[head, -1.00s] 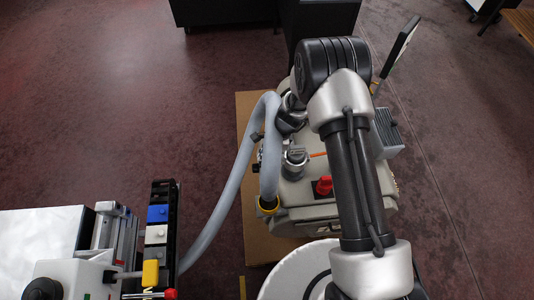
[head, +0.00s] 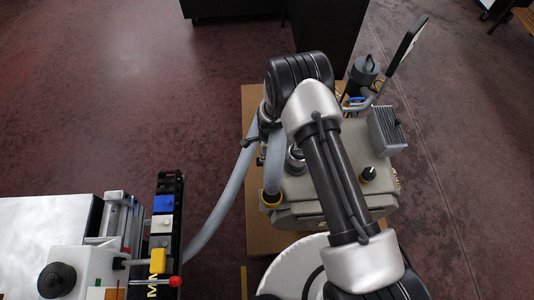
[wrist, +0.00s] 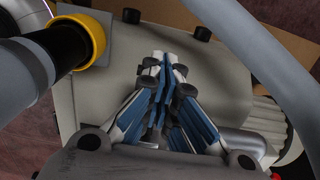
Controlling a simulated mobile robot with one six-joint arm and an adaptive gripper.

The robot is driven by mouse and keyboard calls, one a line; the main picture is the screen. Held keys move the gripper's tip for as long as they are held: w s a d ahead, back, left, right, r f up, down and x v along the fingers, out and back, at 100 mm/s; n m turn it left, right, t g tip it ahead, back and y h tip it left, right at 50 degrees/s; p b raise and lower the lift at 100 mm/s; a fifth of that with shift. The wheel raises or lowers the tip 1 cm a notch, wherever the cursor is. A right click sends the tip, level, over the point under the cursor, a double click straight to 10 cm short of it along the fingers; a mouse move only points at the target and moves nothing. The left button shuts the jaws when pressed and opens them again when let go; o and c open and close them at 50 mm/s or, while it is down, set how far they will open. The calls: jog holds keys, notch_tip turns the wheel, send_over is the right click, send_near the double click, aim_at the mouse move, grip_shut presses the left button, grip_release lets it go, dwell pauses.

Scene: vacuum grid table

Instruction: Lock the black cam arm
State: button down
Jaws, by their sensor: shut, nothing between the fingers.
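My gripper (wrist: 165,68) shows in the wrist view with its blue-padded fingers together and nothing between them. It is over the pale pump housing (wrist: 118,68), to the right of a black hose fitting (wrist: 50,52) with a yellow ring (wrist: 88,40). In the head view my arm hides most of the gripper, which is by the upper bend of the grey hose (head: 273,170). The yellow-ringed hose end (head: 271,200) stands on the pump housing (head: 310,200). I cannot clearly make out the black cam arm; a small dark piece (head: 259,162) beside the hose may be part of it.
The grey hose also arches across the right of the wrist view (wrist: 265,60). A black knob (head: 369,174) and a finned grey block (head: 386,131) sit on the pump. A bench unit with coloured switches (head: 163,205) stands at lower left.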

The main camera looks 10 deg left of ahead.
jog(key=shift+d+f+b, duration=0.15)
jog(key=shift+f+b, duration=0.9)
jog(key=shift+f, duration=0.05)
jog(key=shift+w+d+f+b, duration=0.1)
jog(key=shift+d+f+b, duration=0.15)
jog(key=shift+f+b, duration=0.25)
jog(key=shift+d+f, duration=0.1)
